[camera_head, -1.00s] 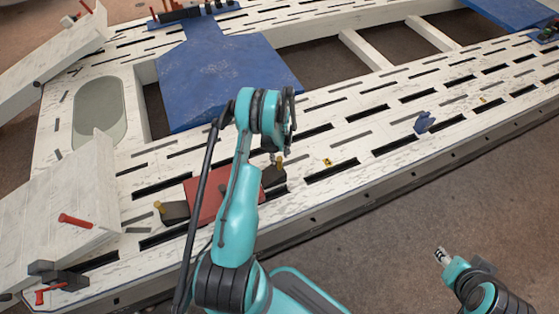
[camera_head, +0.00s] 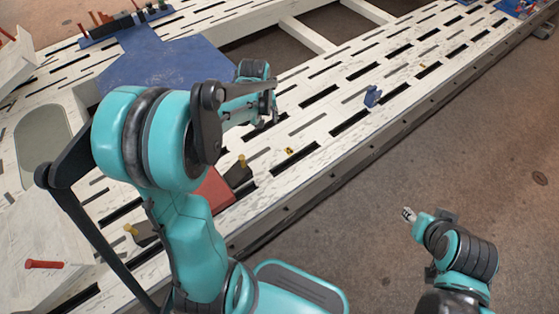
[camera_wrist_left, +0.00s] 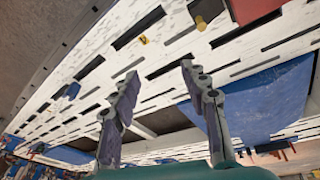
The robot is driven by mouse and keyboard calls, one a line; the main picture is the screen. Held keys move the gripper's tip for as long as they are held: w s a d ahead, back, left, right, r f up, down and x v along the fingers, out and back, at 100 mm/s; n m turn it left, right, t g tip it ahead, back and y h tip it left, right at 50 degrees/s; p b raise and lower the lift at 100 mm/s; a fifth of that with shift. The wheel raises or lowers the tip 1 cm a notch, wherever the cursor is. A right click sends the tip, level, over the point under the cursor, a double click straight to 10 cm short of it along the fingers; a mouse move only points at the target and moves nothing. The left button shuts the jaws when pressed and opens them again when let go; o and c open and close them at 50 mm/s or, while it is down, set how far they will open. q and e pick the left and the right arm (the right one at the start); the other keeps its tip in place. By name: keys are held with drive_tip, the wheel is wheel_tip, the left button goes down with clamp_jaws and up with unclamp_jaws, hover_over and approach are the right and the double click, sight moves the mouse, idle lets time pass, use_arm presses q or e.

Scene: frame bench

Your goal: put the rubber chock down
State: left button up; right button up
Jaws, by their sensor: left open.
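My left gripper (camera_head: 270,116) is open and empty above the white slotted bench (camera_head: 330,90). In the left wrist view its two fingers (camera_wrist_left: 160,75) are spread apart with nothing between them. A dark block with a yellow peg (camera_head: 238,172) lies at the right end of a red plate (camera_head: 214,190) on the bench. Another dark block with a yellow peg (camera_head: 144,232) is at the plate's left end, partly behind my left arm. I cannot tell whether either is the rubber chock. My right gripper (camera_head: 408,214) is over the floor, too small to read.
A small blue piece (camera_head: 372,96) stands on the bench to the right of my left gripper. A yellow marker (camera_head: 288,151) lies nearer. A blue sheet (camera_head: 165,62) covers part of the frame behind my left arm. A red-handled piece (camera_head: 44,264) is at left.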

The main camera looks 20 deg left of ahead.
use_arm(q)
drive_tip(key=s+d+r+m+t, duration=0.2)
drive_tip(key=s+d+r+m, duration=0.2)
drive_tip(key=s+d, duration=0.3)
drive_tip(key=s+d+r+m+t, duration=0.2)
drive_tip(key=s+d+r+m, duration=0.1)
drive_tip(key=s+d, duration=0.4)
drive_tip(key=s+r, duration=0.1)
drive_tip(key=s, duration=0.2)
drive_tip(key=shift+s+m+h, duration=0.3)
drive_tip(key=shift+m+h, duration=0.1)
